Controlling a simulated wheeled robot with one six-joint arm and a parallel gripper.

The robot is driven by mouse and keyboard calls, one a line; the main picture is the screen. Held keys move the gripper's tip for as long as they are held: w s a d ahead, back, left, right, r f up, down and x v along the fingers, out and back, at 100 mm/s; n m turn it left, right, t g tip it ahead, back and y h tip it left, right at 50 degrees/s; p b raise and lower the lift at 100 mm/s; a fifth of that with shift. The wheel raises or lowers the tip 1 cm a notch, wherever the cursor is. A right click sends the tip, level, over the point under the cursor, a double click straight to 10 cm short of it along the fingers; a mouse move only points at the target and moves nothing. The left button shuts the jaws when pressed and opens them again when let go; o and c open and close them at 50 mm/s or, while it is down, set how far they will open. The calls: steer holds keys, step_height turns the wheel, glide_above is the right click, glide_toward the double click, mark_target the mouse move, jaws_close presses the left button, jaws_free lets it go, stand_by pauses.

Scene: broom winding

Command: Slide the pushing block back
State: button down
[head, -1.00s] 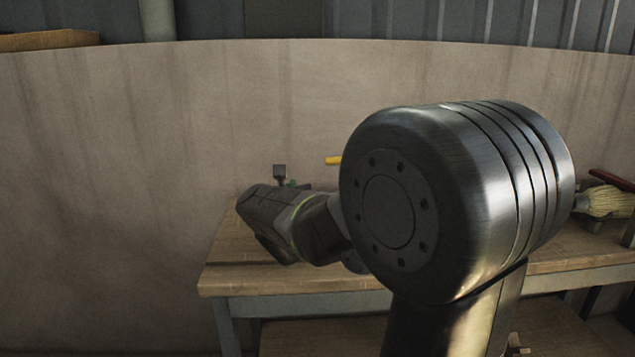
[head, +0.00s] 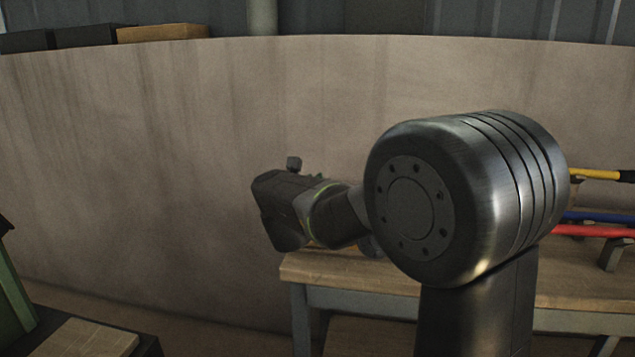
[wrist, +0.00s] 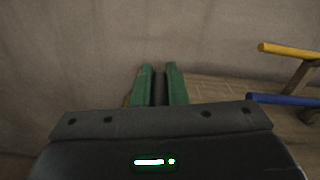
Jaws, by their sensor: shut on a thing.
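My gripper (wrist: 159,75) shows in the wrist view as two green fingers. They are shut on a dark narrow piece (wrist: 159,88) between them. I cannot tell from its shape whether this is the pushing block. In the head view my arm's wrist end is over the left end of the wooden bench (head: 308,268), and my fingers are hidden there. No other pushing block can be made out, as my large arm joint covers much of the bench.
Yellow (head: 597,174), blue (head: 595,217) and red (head: 590,231) rods lie on supports at the bench's right. A curved, stained wall (head: 150,180) stands behind. A green frame (head: 14,290) and a wooden-topped surface (head: 85,340) are at lower left.

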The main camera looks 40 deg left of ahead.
steer(key=shift+s+a, duration=0.1)
steer(key=c, duration=1.5)
jaws_free()
steer(key=shift+s+a, duration=0.1)
steer(key=shift+a, duration=0.1)
steer(key=shift+o, duration=0.2)
steer(key=shift+d, duration=0.1)
steer(key=shift+s+d, duration=0.1)
steer(key=shift+s, duration=0.05)
steer(key=v, duration=1.3)
steer(key=shift+d, duration=0.15)
